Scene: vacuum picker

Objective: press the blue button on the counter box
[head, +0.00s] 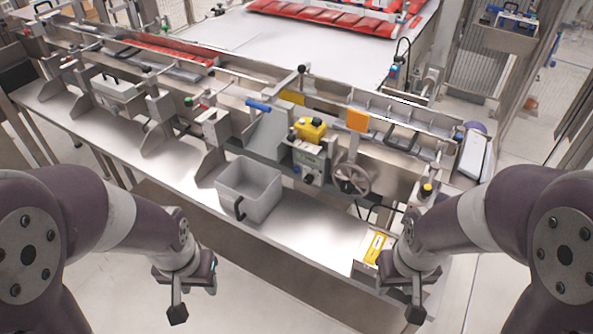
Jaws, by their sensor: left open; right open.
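A grey counter box (310,160) is mounted on the front of the machine, below a yellow part and left of a handwheel. A small blue button (297,169) appears on its lower left face, with another dark blue round part (309,179) just beside it; both are very small here. My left gripper (190,296) is open and empty, in front of the bench, low and left of the box. My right gripper (418,294) is open, low and right of the box, near the bench's front right corner. Neither gripper touches the box.
A grey bin (249,188) stands on the steel bench (310,233) left of and below the box. The handwheel (351,179) is close on the box's right. A box with a yellow strip (373,250) sits beside my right gripper. Bare bench lies between them.

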